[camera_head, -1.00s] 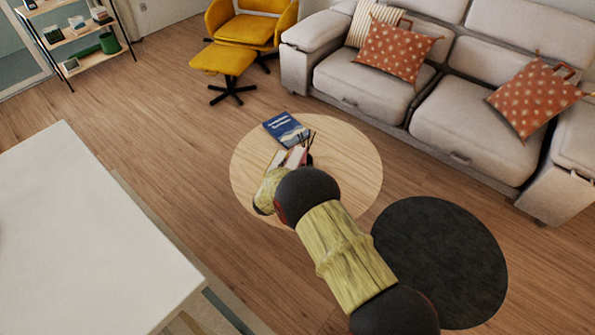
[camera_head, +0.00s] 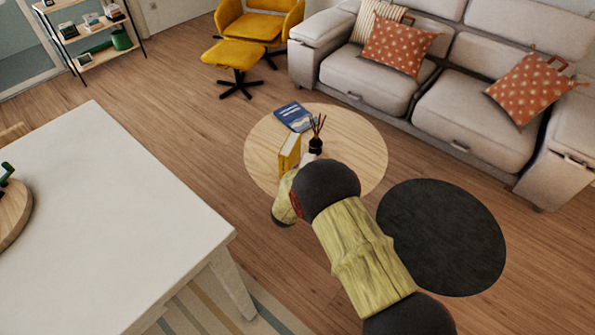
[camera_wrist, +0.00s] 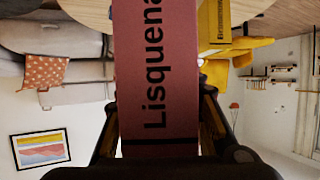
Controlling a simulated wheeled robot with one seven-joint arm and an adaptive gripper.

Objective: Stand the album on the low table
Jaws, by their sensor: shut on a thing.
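My gripper (camera_wrist: 160,128) is shut on the album, a dull red volume (camera_wrist: 156,60) with black letters reading "Lisquena" and a black band. In the wrist view the fingers are on either side of it. In the head view my arm hides the gripper and the album. The low table (camera_head: 352,165) is round, of light wood. In the wrist view part of its top (camera_wrist: 88,12) shows at the upper left. I cannot tell whether the album touches it.
On the low table a yellow book (camera_head: 289,152) stands upright, beside a dark reed diffuser (camera_head: 316,144); a blue book (camera_head: 294,117) lies flat behind. The table's right side is bare. A white table (camera_head: 110,220) stands left, a sofa (camera_head: 455,110) behind, a black round rug or top (camera_head: 440,237) right.

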